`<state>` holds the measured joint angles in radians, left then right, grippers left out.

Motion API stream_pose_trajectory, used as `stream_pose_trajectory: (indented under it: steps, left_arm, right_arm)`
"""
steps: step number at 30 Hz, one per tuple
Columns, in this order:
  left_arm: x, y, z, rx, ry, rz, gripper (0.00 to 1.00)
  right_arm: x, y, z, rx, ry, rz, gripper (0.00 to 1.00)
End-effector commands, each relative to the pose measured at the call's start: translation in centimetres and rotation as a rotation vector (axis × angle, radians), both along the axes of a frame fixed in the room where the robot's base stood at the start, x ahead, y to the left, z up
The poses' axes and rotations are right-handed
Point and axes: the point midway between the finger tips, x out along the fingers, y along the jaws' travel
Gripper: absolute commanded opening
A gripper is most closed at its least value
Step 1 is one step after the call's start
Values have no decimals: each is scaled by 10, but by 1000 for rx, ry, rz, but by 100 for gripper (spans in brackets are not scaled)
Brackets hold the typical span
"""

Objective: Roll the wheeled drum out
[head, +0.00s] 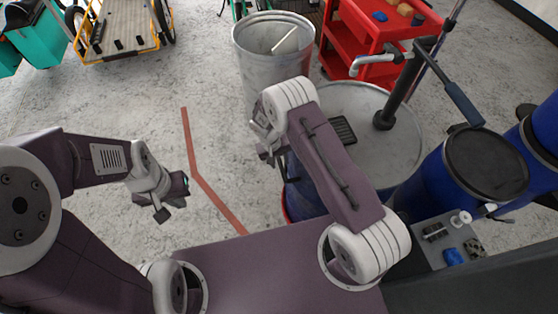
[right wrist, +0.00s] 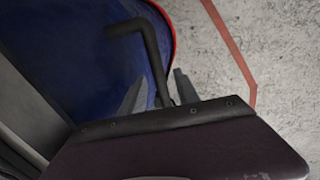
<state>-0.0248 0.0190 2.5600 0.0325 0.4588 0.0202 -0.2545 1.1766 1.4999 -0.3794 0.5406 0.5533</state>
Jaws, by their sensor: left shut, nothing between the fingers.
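A large blue drum with a grey lid (head: 345,103) stands right of centre, partly behind my right arm. A bit of red shows at its base. In the right wrist view its blue wall (right wrist: 75,60) has a red edge, and a dark bent handle (right wrist: 152,58) shows in front of it. My right gripper (head: 264,153) is beside the drum. In the right wrist view its fingers (right wrist: 160,92) are apart, one on each side of the handle's bar; firm contact does not show. My left gripper (head: 170,205) is shut and empty above the floor at left.
A metal bin (head: 252,75) stands behind the drum, with a red cart (head: 345,40) behind right. Another blue drum (head: 440,175) crowds the right side. A red floor line (head: 190,150) crosses clear concrete at left. A yellow cargo bike (head: 125,30) stands far left.

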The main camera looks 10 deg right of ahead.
Motion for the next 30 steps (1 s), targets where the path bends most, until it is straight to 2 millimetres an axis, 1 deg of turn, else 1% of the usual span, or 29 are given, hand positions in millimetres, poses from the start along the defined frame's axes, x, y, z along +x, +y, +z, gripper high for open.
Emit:
stream_pose_trajectory:
  steps: [4,5,6,8,9,30]
  left_arm:
    - [0,0,0,0,0,0,0]
    - [0,0,0,0,0,0,0]
    - [0,0,0,0,0,0,0]
    - [0,0,0,0,0,0,0]
    - [0,0,0,0,0,0,0]
    - [0,0,0,0,0,0,0]
  right_arm:
    - [0,0,0,0,0,0,38]
    - [0,0,0,0,0,0,32]
    - [0,0,0,0,0,0,21]
    - [0,0,0,0,0,0,4]
    - [0,0,0,0,0,-1,0]
    - [0,0,1,0,0,-1,0]
